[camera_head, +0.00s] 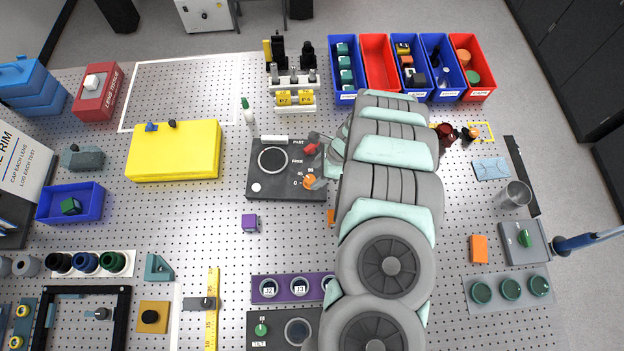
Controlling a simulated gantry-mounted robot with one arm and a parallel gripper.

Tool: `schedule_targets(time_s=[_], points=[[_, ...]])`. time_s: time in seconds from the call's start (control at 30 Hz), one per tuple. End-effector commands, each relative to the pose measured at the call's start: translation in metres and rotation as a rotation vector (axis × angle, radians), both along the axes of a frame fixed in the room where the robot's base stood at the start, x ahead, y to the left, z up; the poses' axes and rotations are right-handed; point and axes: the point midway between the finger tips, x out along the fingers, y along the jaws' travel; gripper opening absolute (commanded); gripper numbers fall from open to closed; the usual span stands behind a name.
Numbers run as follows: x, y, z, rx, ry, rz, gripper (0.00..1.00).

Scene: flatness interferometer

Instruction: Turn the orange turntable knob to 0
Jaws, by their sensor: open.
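The orange turntable knob (310,181) sits at the lower right of a dark instrument plate (267,190), next to printed markings that include a 0 and a 90. The plate also carries a round turntable ring (272,160) and a red part (310,149) near its right edge. My gripper (317,160) is open at the plate's right side, just above and beside the knob. My arm hides part of the gripper and the plate's right edge. I cannot tell whether a finger touches the knob, and its exact pointer reading is too small to tell.
My arm covers the area right of the plate. A purple cube (250,223) lies below it, and a purple strip (270,288) lies nearer. A yellow case (174,150) stands to the left. Blue and red bins (378,62) line the back. Perforated board between them is partly clear.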

Motion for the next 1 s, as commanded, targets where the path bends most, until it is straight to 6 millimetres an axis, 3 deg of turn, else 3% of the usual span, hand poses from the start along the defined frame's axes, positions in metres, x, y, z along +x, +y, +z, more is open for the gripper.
schedule_targets(time_s=[0.4, 0.8, 1.0], points=[[0.002, 0.015, -0.034, 0.000, -0.003, 0.001, 0.55], [0.002, 0.017, -0.039, -0.001, -0.003, 0.001, 0.55], [0.002, 0.017, -0.039, -0.001, -0.004, 0.000, 0.39]])
